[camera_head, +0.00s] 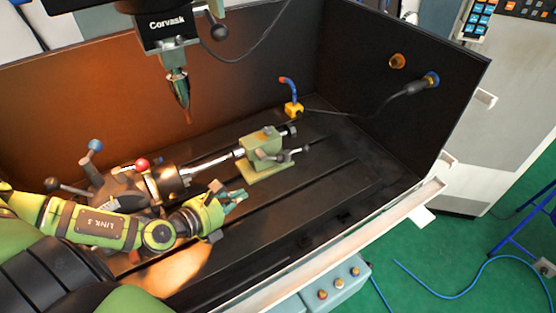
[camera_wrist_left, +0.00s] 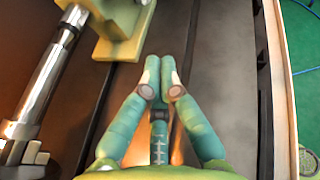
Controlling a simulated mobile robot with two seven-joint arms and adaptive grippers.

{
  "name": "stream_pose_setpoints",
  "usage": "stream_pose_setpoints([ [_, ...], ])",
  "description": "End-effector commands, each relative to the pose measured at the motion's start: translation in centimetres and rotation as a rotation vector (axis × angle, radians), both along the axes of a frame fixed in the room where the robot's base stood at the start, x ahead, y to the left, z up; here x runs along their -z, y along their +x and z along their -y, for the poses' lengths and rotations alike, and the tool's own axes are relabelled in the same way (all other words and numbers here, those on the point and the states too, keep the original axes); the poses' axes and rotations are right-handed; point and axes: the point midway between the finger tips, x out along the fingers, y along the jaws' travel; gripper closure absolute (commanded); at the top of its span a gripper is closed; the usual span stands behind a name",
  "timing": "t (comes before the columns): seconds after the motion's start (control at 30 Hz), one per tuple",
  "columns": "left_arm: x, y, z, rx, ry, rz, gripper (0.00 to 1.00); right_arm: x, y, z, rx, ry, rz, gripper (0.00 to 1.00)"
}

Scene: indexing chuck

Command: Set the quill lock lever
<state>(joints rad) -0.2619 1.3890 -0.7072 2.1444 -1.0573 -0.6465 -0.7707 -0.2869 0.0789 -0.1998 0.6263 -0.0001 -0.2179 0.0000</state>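The green tailstock (camera_head: 262,150) stands on the slotted bed, right of the dark chuck (camera_head: 166,184). Small dark levers (camera_head: 272,156) show on its front and right side. I cannot tell for sure which of them is the quill lock lever. The tailstock's base also shows at the top of the left wrist view (camera_wrist_left: 122,48). My left gripper (camera_head: 238,196) is in front of the tailstock, to its lower left, and apart from it. In the left wrist view its fingertips (camera_wrist_left: 160,76) are together with nothing seen between them. My right gripper is out of view.
A steel bar (camera_head: 213,161) runs between chuck and tailstock. A red-knobbed lever (camera_head: 142,164) rises at the chuck. A spindle head with a pointed tool (camera_head: 178,88) hangs above. A yellow block with a blue hose (camera_head: 293,108) stands behind. The bed at front right is clear.

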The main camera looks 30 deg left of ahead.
Motion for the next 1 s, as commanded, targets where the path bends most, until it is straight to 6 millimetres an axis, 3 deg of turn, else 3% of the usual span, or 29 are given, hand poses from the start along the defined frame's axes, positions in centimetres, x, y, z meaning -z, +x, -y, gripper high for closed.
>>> stream_pose_setpoints([
  [0.17,-0.1,0.4,-0.1,0.021,0.04,0.015,1.0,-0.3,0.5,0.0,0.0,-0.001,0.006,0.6],
  [0.5,1.6,5.6,1.2,0.018,0.033,0.017,1.0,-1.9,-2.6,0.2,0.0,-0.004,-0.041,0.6],
  [0.7,3.0,9.1,2.1,0.02,0.034,0.015,1.0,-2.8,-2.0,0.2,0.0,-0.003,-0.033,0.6],
  [0.8,2.0,10.6,2.2,0.021,0.036,0.015,1.0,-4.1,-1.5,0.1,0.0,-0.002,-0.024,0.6],
  [1.0,1.7,12.2,2.3,0.022,0.036,0.012,1.0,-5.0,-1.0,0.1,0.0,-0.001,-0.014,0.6],
])
